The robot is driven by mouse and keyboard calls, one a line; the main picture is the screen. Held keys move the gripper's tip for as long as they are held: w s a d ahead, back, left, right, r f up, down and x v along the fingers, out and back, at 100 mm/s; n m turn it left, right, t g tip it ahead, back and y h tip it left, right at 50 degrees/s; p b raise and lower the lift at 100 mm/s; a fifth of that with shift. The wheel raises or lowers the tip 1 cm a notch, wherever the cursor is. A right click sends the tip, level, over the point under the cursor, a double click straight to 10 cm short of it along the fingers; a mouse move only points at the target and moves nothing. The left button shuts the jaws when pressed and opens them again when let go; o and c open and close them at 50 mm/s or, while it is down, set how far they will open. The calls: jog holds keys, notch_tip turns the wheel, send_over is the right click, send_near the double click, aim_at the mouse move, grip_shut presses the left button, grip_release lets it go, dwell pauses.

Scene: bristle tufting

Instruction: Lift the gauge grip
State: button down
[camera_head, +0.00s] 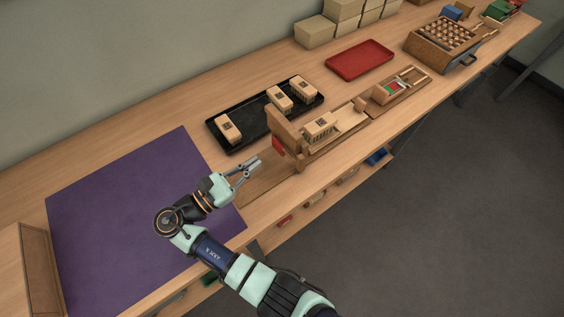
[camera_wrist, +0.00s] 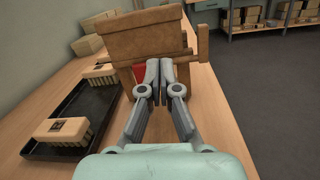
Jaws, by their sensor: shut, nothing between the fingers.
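A red piece (camera_head: 278,147) that looks like the gauge grip hangs on the near end of an upright wooden board (camera_head: 284,127) on a wooden fixture. In the wrist view the red piece (camera_wrist: 139,73) shows just left of my fingers, partly hidden by them and below the board (camera_wrist: 140,40). My gripper (camera_head: 254,163) is shut and empty, a little left of and in front of the red piece. In the wrist view its fingertips (camera_wrist: 160,64) are together and point at the fixture; I cannot tell whether they touch anything.
A black tray (camera_head: 233,146) with several bristled brush blocks (camera_head: 228,129) lies behind the fixture. A red tray (camera_head: 360,60) and a wooden box of round pieces (camera_head: 440,45) are farther right. A purple mat (camera_head: 110,220) is bare at left. The table's front edge runs close by.

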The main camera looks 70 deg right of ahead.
aim_at(284, 132)
jog(key=shift+f+n+g+h+b, duration=0.3)
jog(key=shift+f+n+g+b, duration=0.4)
jog(key=shift+g, duration=0.4)
jog(key=shift+f, duration=0.1)
jog(key=b+x, duration=0.2)
jog(key=x, duration=0.8)
jog(key=shift+w, duration=0.1)
